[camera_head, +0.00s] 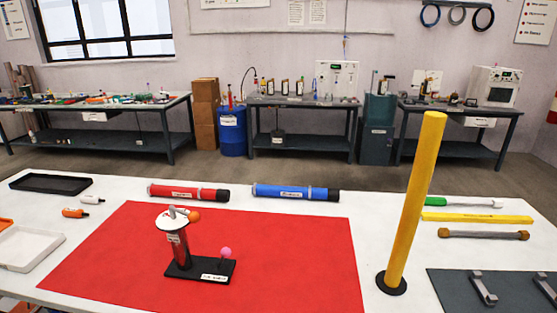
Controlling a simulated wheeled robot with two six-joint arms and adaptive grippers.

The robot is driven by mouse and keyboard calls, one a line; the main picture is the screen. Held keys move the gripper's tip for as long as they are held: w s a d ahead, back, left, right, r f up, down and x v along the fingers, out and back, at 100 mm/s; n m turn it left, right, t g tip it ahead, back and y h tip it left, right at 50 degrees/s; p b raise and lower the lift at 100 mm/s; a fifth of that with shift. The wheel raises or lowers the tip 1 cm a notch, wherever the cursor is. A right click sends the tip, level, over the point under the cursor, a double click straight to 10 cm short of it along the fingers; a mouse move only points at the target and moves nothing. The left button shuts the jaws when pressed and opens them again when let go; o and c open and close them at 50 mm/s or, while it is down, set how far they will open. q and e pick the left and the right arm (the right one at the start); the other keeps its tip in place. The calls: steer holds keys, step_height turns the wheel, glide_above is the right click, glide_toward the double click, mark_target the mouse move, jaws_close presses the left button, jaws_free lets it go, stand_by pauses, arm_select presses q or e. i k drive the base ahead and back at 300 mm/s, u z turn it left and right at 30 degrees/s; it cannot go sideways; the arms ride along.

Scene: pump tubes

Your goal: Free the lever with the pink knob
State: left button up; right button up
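The pink knob (225,252) sits on a thin lever on the right part of a small black base (203,270). On the same base stands a short red tube (178,245) with a white cap (172,220) on top. A grey fitting with an orange end (193,215) rests at the top of the cap. The base has a small white label on its front edge. Whatever holds the lever is too small to tell. Neither of my grippers is in view.
The base stands on a red mat (300,255) on a white table. Red (188,193) and blue (296,193) tubes lie behind it. A tall yellow post (414,195) stands tilted on the right. A white tray (28,250) is at the left. The mat's right part is clear.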

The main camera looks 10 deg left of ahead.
mark_target(225, 252)
steer(key=k, duration=1.25)
steer(key=u, duration=0.8)
steer(key=i, duration=0.8)
steer(key=u, duration=0.5)
